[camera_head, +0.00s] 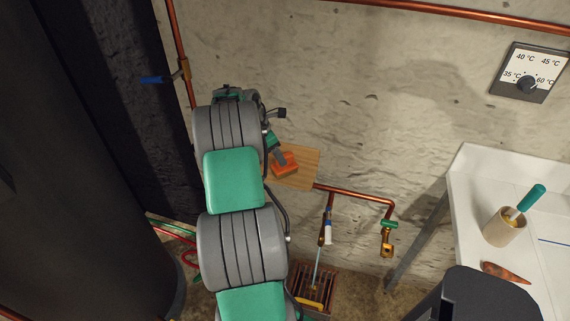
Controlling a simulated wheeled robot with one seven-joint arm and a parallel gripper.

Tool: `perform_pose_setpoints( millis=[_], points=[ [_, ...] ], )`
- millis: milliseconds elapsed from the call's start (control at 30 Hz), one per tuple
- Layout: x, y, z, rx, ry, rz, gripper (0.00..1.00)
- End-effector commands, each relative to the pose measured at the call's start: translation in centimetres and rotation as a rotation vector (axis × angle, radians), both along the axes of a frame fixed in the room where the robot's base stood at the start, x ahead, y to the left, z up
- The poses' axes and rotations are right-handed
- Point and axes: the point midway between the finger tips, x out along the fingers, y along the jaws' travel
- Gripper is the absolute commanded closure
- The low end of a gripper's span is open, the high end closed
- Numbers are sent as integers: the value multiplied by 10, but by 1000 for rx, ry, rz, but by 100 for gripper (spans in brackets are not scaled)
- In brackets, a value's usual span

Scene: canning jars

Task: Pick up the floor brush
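An orange block-like thing (285,163) with a grey and teal upper part lies on a small wooden board (304,167) against the wall, just right of my arm. It may be the floor brush, but its bristles cannot be made out. My green and grey arm rises through the middle of the view and covers part of the board. My gripper's fingertips are hidden behind the arm, so I cannot tell its opening or whether it touches the orange thing.
A white table (462,185) at right holds a cup (503,228) with a teal-handled tool. Copper pipes (355,193) with taps run along the wall beside a slatted grate (316,288) on the floor. A large dark cylinder (75,180) stands at left.

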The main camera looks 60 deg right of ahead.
Motion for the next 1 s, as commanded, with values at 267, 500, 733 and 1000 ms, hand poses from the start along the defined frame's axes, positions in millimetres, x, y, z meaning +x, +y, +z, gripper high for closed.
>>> perform_pose_setpoints(
  millis=[267, 500, 733, 1000],
  points=[
    [-17, -19, -33, 8, 21, 22, 39],
    [-27, -34, -69, 8, 20, 23, 39],
    [-28, -36, -74, 6, 18, 24, 39],
    [-28, -36, -74, 7, 18, 24, 58]
  ],
)
